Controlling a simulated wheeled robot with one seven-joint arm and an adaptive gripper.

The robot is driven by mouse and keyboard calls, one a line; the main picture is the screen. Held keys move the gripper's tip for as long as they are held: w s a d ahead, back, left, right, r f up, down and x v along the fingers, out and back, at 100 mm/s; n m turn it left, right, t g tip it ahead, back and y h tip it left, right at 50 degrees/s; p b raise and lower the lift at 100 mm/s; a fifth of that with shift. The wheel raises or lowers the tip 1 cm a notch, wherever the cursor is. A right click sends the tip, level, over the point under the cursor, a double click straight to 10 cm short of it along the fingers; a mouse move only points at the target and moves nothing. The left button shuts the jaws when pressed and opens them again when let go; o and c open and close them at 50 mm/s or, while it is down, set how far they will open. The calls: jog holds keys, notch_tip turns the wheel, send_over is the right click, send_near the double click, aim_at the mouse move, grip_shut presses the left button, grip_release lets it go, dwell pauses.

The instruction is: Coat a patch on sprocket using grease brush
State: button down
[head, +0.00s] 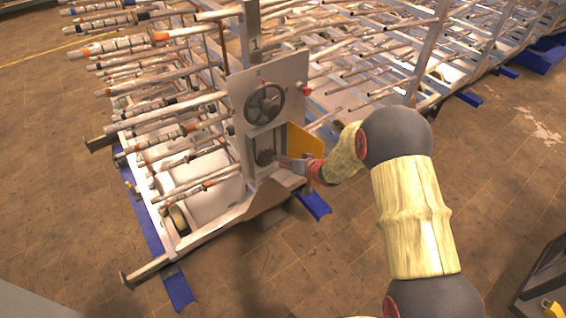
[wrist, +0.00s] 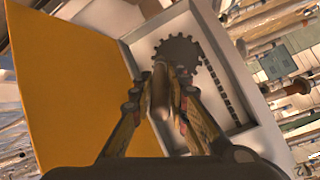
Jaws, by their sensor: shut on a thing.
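The dark toothed sprocket (wrist: 183,48) sits inside a shallow open box (wrist: 235,72) in the wrist view, with a dark chain (wrist: 220,90) running down from it. It is a small dark shape in the head view (head: 265,156). My gripper (wrist: 161,82) is shut on a brownish thing, likely the grease brush (wrist: 160,92), between its fingers. The fingertips point into the box, just below the sprocket in the wrist view. The brush's tip is hard to make out, and I cannot tell whether it touches the sprocket. In the head view my gripper (head: 288,163) is at the box opening.
A yellow door (wrist: 70,80) stands open beside the box, close to my gripper; it also shows in the head view (head: 304,143). A dark handwheel (head: 264,102) is on the panel above. A rack of many pipes (head: 150,100) surrounds the panel.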

jog(key=shift+w+d, duration=0.25)
jog(key=shift+d, duration=0.05)
jog(key=shift+r+p, duration=0.5)
jog(key=shift+p, duration=0.15)
jog(key=shift+s+a+f, duration=0.15)
jog(key=shift+s+a, duration=0.15)
jog(key=shift+a, duration=0.25)
jog(key=shift+s+a+b, duration=0.25)
jog(key=shift+s+a, duration=0.1)
jog(key=shift+a, duration=0.25)
jog(key=shift+s+a+b, duration=0.25)
jog(key=shift+s+a, duration=0.1)
jog(key=shift+a, duration=0.2)
jog(key=shift+w+d+r+p, duration=0.25)
jog(key=shift+w+d+p, duration=0.3)
jog(key=shift+d+p, duration=0.3)
jog(key=shift+w+d+r+p, duration=0.25)
jog(key=shift+w+d+p, duration=0.25)
jog(key=shift+d+p, duration=0.35)
jog(key=s+d+p, duration=0.1)
jog(key=s+d, duration=0.2)
jog(key=s, duration=0.2)
jog(key=shift+d, duration=0.15)
